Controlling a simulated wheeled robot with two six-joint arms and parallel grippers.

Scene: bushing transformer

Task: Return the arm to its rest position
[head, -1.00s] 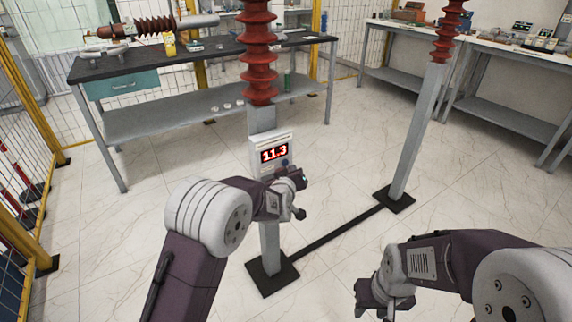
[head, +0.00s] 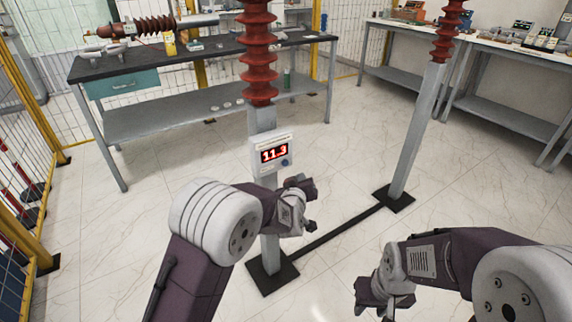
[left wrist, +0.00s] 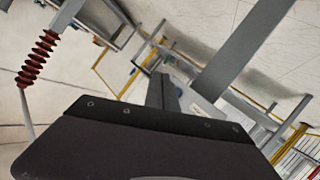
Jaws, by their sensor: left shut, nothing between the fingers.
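My left gripper (head: 309,204) is in front of the lower grey post, below and to the right of the white meter box (head: 258,143), and looks apart from it. It is shut with nothing in it. It also shows in the left wrist view (left wrist: 162,92), with dark fingers beyond the wrist housing. The meter box has a red display (head: 275,152) reading 11.3 and a round blue knob (head: 285,162), now uncovered. My right gripper (head: 376,303) hangs low at the bottom right.
A red ribbed insulator (head: 259,60) tops the near post. A second post (head: 418,135) stands to the right, joined by a dark floor bar (head: 335,235). A dark-topped workbench (head: 215,62) stands behind. Yellow fencing (head: 25,110) is at the left. The tiled floor between is clear.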

